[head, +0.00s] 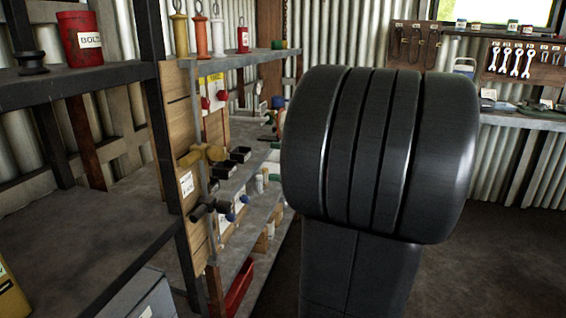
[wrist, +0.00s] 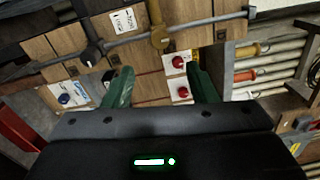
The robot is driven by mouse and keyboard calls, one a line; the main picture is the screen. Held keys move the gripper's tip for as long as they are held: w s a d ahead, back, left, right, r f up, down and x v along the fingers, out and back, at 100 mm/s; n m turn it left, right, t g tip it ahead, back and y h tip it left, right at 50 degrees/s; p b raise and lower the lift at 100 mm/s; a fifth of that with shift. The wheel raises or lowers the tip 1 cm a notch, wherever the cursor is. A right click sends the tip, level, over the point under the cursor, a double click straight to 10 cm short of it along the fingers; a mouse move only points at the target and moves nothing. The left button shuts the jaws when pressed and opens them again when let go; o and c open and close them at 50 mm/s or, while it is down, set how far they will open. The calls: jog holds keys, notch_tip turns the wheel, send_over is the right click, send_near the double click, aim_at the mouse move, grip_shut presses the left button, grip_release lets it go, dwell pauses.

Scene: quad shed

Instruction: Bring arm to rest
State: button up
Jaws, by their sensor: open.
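My gripper (wrist: 162,90) shows in the wrist view with its two green fingers spread apart and nothing between them. It faces a wooden panel (wrist: 205,14) carrying pipes, valves and red knobs. A red knob (wrist: 178,62) appears in the gap between the fingers, beyond them; I cannot tell the exact distance. In the head view my dark arm fills the middle right and hides what is behind it. The gripper itself is not visible there.
Shelves (head: 90,225) stand on the left, with a red bolts tin (head: 82,40) on top. A brass valve handle (head: 205,155) sticks out from the panel. A workbench (head: 530,118) runs along the back wall under hung wrenches (head: 515,62). Open floor (head: 500,245) lies at right.

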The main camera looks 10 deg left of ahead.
aim_at(225, 154)
jog(key=shift+a, duration=0.1)
jog(key=a, duration=0.4)
jog(key=a+b, duration=0.1)
jog(key=a, duration=0.3)
jog(key=w+a, duration=0.1)
jog(key=a, duration=0.3)
jog(key=shift+a+r, duration=0.15)
jog(key=shift+a, duration=0.65)
jog(key=shift+d, duration=0.1)
